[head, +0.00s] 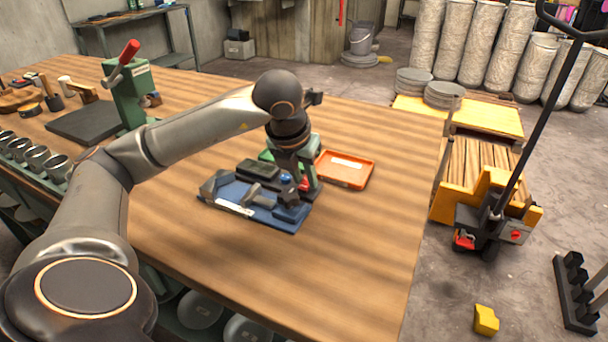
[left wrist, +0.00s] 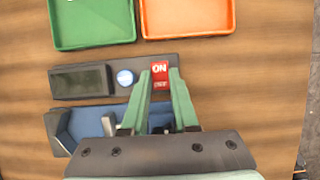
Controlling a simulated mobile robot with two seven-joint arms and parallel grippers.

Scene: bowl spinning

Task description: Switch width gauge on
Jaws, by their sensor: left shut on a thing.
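The width gauge has a blue base (head: 235,190) and a dark panel, and it lies on the wooden table; its blue part also shows in the left wrist view (left wrist: 85,122). Its panel carries a dark display (left wrist: 80,81), a round blue knob (left wrist: 125,77) and a red switch (left wrist: 160,70) marked ON. My left gripper (left wrist: 159,73) points down over the right end of the panel, with its green fingertips shut on the red switch, one on each side. The fingers hide part of the blue base. My right gripper is in neither view.
An orange tray (head: 346,182) and a green tray (left wrist: 92,44) lie just behind the gauge. A green press with a red handle (head: 128,52) stands at the left. The table's right side and front are clear.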

